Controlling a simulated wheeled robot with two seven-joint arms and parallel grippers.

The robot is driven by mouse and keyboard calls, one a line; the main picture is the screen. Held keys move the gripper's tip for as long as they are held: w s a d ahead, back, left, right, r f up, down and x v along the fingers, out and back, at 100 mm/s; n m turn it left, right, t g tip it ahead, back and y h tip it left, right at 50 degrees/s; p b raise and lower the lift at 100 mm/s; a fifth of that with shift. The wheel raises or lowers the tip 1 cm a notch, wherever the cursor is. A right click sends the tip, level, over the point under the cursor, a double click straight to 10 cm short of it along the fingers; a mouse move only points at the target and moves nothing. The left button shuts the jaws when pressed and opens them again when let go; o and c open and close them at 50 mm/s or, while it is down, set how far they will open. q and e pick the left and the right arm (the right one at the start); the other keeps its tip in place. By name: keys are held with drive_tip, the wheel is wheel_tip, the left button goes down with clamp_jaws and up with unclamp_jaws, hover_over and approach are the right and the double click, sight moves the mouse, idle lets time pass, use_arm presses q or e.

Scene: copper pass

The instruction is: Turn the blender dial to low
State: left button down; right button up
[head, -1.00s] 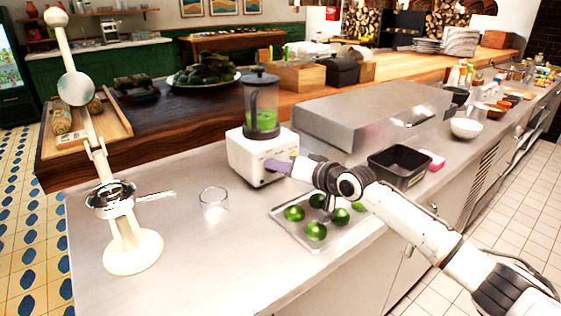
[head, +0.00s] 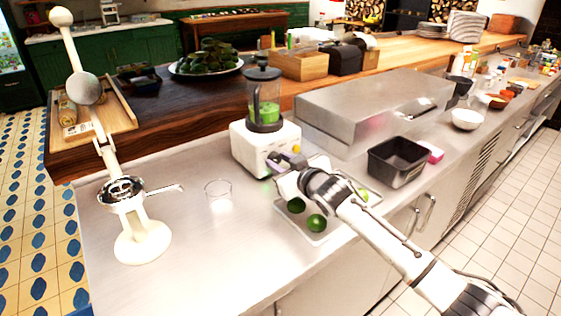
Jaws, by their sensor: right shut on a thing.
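The blender has a white base (head: 247,150) and a dark-lidded jar (head: 265,110) with green contents. It stands upright on the steel counter, left of a large steel box. My right gripper (head: 278,161) is at the front face of the base, low on its right side, and is shut on the dial there. The fingers and wrist cover the dial, so its setting cannot be read. My left gripper is not in view.
A metal tray (head: 318,238) with limes (head: 317,222) lies under my right wrist. An empty glass (head: 219,194) and a white citrus press (head: 142,240) stand to the left. A black bin (head: 397,163) is to the right. The front-left counter is clear.

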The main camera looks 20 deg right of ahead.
drive_tip(key=shift+n, duration=0.4)
drive_tip(key=o, duration=1)
drive_tip(key=shift+o, duration=0.2)
drive_tip(key=v, duration=1)
drive_tip(key=shift+s+f+b, duration=0.1)
drive_tip(key=shift+s+b, duration=0.1)
drive_tip(key=shift+b, duration=0.1)
